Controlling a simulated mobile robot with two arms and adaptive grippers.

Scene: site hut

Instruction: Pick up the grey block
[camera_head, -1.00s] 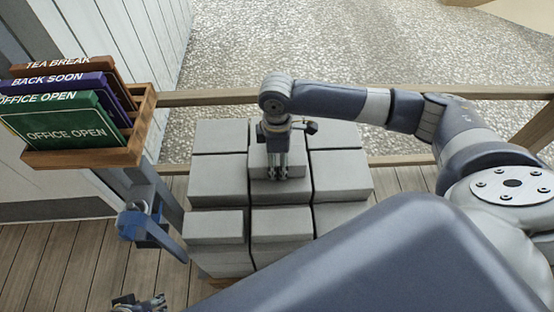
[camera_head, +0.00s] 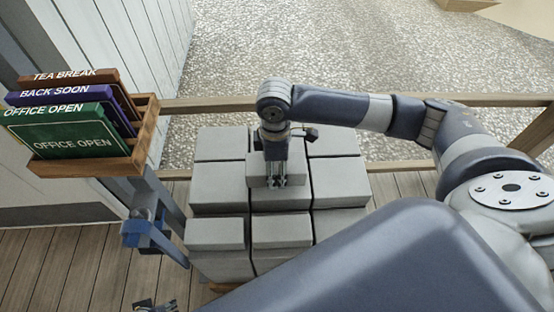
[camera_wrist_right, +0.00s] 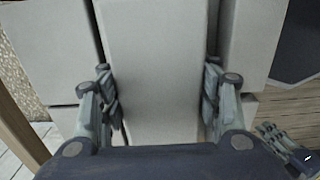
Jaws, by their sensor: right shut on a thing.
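A grey block (camera_head: 260,172) is in the middle column of a stack of similar grey blocks (camera_head: 222,182). My right gripper (camera_head: 277,183) points down and is shut on this block. In the right wrist view, the two fingers of the right gripper (camera_wrist_right: 160,112) press on opposite sides of the pale grey block (camera_wrist_right: 157,55). I cannot tell how far the held block is from the ones below. Only a small part of my left gripper (camera_head: 157,306) shows at the bottom edge, so its jaw state is unclear.
A wooden rack (camera_head: 90,165) with several signs stands at left, including a green one (camera_head: 70,140). A blue clamp-like thing (camera_head: 140,230) is below it. A wooden rail (camera_head: 215,104) runs behind the stack. Bare deck boards (camera_head: 60,265) lie at lower left.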

